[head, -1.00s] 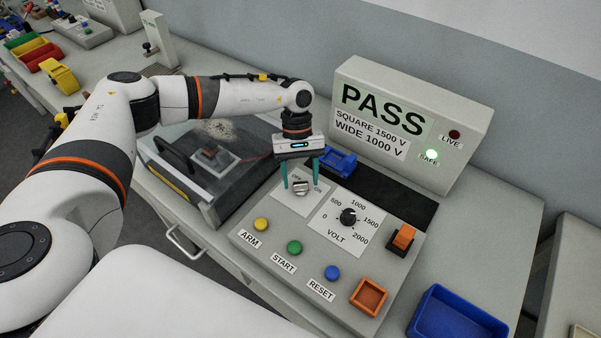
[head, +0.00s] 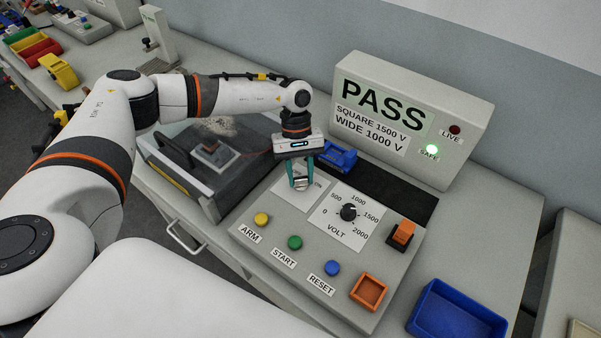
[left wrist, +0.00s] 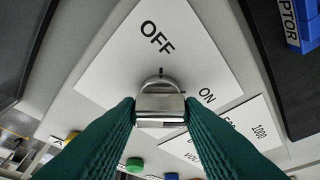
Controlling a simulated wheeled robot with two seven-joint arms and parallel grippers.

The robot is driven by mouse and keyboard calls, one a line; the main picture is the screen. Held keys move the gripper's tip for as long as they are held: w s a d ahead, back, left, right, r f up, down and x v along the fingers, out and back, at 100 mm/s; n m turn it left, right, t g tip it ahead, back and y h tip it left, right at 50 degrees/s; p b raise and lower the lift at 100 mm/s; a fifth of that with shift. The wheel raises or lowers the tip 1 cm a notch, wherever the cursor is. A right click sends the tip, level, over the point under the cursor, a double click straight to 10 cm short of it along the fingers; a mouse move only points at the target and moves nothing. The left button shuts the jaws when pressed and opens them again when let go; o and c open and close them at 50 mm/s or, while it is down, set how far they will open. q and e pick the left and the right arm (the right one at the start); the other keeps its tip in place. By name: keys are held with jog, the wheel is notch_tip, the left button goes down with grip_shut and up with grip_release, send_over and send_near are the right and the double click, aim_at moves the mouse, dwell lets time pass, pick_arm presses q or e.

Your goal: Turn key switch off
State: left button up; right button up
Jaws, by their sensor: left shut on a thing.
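The key switch, with its silver key (head: 301,184), is on the left part of the sloped grey control panel (head: 240,237). In the left wrist view the metal key (left wrist: 160,103) sits on a white plate (left wrist: 190,50) marked OFF and ON. A short dark tick lies between the key and the word OFF. My left gripper (head: 302,187) is above the switch, with its green fingers closed on both sides of the key. The fingers hide parts of the key and label in the head view. My right gripper is not in view.
The VOLT knob (head: 348,212) is just right of the switch. Yellow (head: 261,219), green (head: 295,242) and blue (head: 332,268) buttons line the panel front. A display box (head: 470,105) reads PASS with the green SAFE lamp lit. A clear-lidded box (head: 165,180) stands left.

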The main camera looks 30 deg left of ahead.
pick_arm(q)
jog(key=n+h+b, duration=0.1)
jog(key=n+b, duration=0.1)
jog(key=n, duration=0.1)
jog(key=shift+a+f+n+t, duration=0.1)
jog(key=shift+f+n+t, duration=0.05)
jog(key=shift+n+t, duration=0.2)
jog(key=n+t+b, duration=0.1)
jog(key=n+b, duration=0.1)
jog(key=n, duration=0.1)
jog(key=n+t+b, duration=0.1)
jog(key=n+b, duration=0.1)
jog(key=n, duration=0.1)
jog(key=shift+s+t+h, duration=0.2)
jog(key=shift+t+h, duration=0.1)
jog(key=shift+t, duration=0.05)
jog(key=n+b, duration=0.1)
jog(key=n, duration=0.1)
jog(key=n+t+b, duration=0.1)
jog(key=n+b, duration=0.1)
jog(key=shift+s+n+t, duration=0.1)
jog(key=shift+n+t, duration=0.15)
jog(key=shift+t, duration=0.05)
jog(key=shift+s+n+t+b, duration=0.1)
jog(key=shift+n+t+b, duration=0.5)
jog(key=shift+n+b, duration=0.85)
jog(key=shift+r+n+y, duration=0.2)
jog(key=shift+n+y, duration=0.15)
jog(key=shift+y, duration=0.05)
jog(key=o, duration=1)
